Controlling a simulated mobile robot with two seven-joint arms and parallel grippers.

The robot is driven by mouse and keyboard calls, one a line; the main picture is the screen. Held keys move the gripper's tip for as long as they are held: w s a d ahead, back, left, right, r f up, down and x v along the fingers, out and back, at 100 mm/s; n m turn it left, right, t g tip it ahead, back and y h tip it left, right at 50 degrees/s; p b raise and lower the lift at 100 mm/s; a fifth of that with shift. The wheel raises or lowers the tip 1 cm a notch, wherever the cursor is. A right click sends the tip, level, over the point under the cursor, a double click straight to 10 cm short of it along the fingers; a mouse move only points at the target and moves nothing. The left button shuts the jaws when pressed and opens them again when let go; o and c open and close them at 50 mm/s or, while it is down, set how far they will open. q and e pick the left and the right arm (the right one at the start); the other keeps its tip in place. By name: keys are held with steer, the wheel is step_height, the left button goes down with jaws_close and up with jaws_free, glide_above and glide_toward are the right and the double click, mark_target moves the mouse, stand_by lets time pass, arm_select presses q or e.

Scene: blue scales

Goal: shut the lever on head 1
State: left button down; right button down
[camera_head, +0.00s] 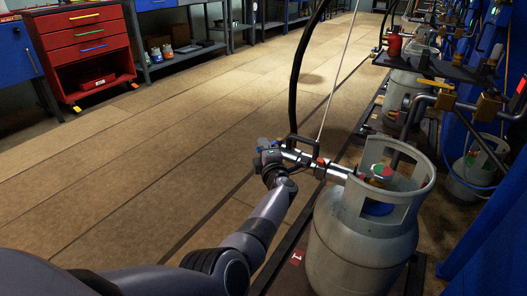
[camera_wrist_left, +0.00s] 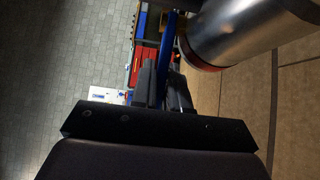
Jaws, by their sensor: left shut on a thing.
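The filling head (camera_head: 300,156) is a metal body with a black handle frame and a hose, lying level against the collar of a grey gas cylinder (camera_head: 362,245). The cylinder stands on a scale whose plate is marked 1 (camera_head: 297,258). My left gripper (camera_head: 268,160) is at the head's outer left end, shut on the blue lever (camera_head: 264,144). In the left wrist view the dark fingers (camera_wrist_left: 164,88) have the blue lever (camera_wrist_left: 168,50) between them; the metal body (camera_wrist_left: 232,30) is beside it. The fingers partly hide the lever. My right gripper is not in view.
More grey cylinders (camera_head: 402,95) and filling heads (camera_head: 488,105) stand in a row behind on the right. A black hose (camera_head: 296,85) and a pale cord (camera_head: 340,70) hang above the head. A red drawer cabinet (camera_head: 85,45) is far left. The floor between is clear.

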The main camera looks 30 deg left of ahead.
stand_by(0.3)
arm_select(q)
steer(key=c, duration=1.2)
jaws_free()
